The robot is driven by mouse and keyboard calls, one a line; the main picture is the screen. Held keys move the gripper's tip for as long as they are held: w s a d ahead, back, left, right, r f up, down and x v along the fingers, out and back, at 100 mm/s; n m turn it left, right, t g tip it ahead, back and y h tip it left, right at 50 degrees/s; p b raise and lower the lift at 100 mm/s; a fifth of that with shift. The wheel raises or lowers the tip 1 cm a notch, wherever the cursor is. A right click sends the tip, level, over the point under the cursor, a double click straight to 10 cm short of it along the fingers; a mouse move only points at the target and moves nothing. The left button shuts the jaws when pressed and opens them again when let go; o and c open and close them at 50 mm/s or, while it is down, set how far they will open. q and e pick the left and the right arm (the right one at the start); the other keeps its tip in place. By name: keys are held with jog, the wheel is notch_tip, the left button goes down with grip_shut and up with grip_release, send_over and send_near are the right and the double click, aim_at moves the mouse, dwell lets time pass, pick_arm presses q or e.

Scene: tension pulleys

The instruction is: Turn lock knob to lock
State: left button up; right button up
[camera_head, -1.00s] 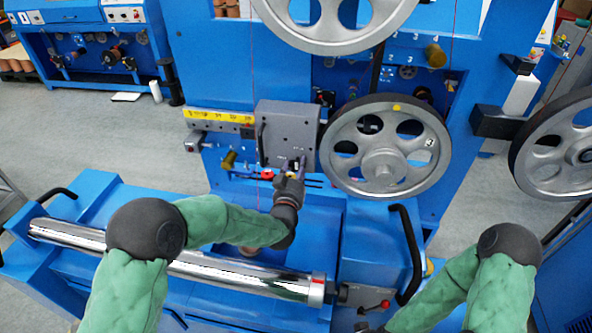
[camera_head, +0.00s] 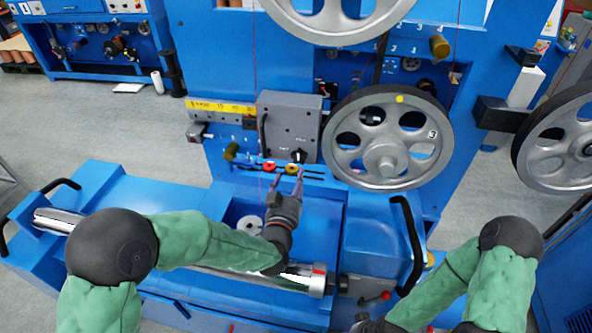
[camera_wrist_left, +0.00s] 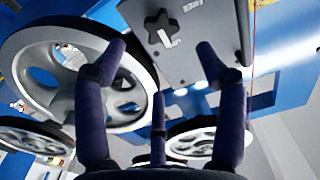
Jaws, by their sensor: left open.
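The lock knob (camera_head: 299,156) is a black star-shaped knob low on the right of the grey box (camera_head: 290,120) on the blue machine. It also shows in the left wrist view (camera_wrist_left: 160,28), with a pale pointer mark beside it. My left gripper (camera_head: 287,181) is open and empty, just below and in front of the knob, apart from it. In the left wrist view my left gripper (camera_wrist_left: 160,60) has its fingers spread, with the knob above and between the tips. Only my right arm shows at the lower right; its fingers are out of view.
A spoked pulley wheel (camera_head: 386,140) stands right of the box. A black handle (camera_head: 263,135) is on the box's left side. Red and yellow knobs (camera_head: 291,169) sit below it. A blue bench with a metal roller (camera_head: 300,281) lies in front.

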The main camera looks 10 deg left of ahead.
pick_arm(q)
jog(key=shift+s, duration=1.5)
